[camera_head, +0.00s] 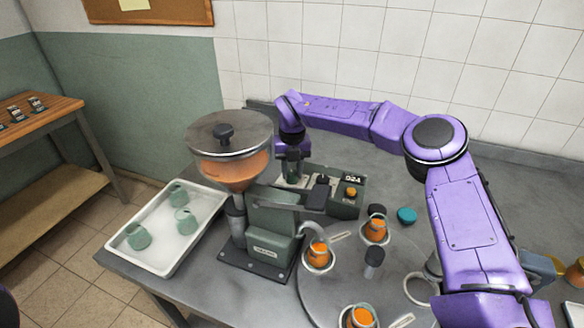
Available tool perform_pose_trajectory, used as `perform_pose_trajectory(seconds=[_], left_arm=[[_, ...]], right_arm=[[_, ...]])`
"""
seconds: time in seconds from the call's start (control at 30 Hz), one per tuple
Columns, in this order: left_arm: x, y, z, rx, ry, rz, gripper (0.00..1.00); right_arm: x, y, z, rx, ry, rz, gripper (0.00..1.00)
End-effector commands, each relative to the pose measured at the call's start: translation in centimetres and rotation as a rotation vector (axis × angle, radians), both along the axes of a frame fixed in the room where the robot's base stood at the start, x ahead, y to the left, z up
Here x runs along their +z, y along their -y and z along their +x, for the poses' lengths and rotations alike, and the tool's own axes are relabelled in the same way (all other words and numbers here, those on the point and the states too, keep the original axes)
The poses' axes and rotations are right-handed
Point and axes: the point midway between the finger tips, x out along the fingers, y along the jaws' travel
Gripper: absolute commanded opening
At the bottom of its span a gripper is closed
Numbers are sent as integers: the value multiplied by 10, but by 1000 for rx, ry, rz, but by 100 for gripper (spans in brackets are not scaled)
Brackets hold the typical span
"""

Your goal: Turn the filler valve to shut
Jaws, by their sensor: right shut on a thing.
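The filler (270,222) stands on the grey table, a dark green body under a lidded hopper (235,170) of orange filling. A dark grey lever bar (290,200), which seems to be the valve handle, runs across the body's top to the right. My right gripper (292,174) reaches down from behind, beside the hopper. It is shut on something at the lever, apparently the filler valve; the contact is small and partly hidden. A jar of orange filling (318,256) stands under the curved spout (312,230). My left gripper is out of view.
A control box (345,195) with a display reading 024 stands behind the lever. Other orange-filled jars (375,230) (360,318) stand on the round turntable (330,290). A white tray (160,262) holds green jars at left. A teal lid (407,215) lies right.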

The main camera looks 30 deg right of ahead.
Motion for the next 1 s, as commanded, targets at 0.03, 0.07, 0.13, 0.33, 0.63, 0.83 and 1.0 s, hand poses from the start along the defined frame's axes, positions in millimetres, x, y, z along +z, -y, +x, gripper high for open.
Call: perform_pose_trajectory(seconds=[0.03,0.07,0.13,0.33,0.63,0.83,1.0], left_arm=[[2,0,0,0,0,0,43],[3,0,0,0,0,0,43],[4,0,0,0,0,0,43],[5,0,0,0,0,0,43],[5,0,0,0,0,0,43],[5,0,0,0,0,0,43],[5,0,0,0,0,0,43]], right_arm=[[4,0,1,23,7,1,3],[4,0,2,36,8,1,3],[4,0,2,65,8,1,3],[4,1,2,118,10,0,3],[4,1,2,134,10,-1,3],[4,1,2,134,11,-1,3],[3,1,2,134,8,-1,59]])
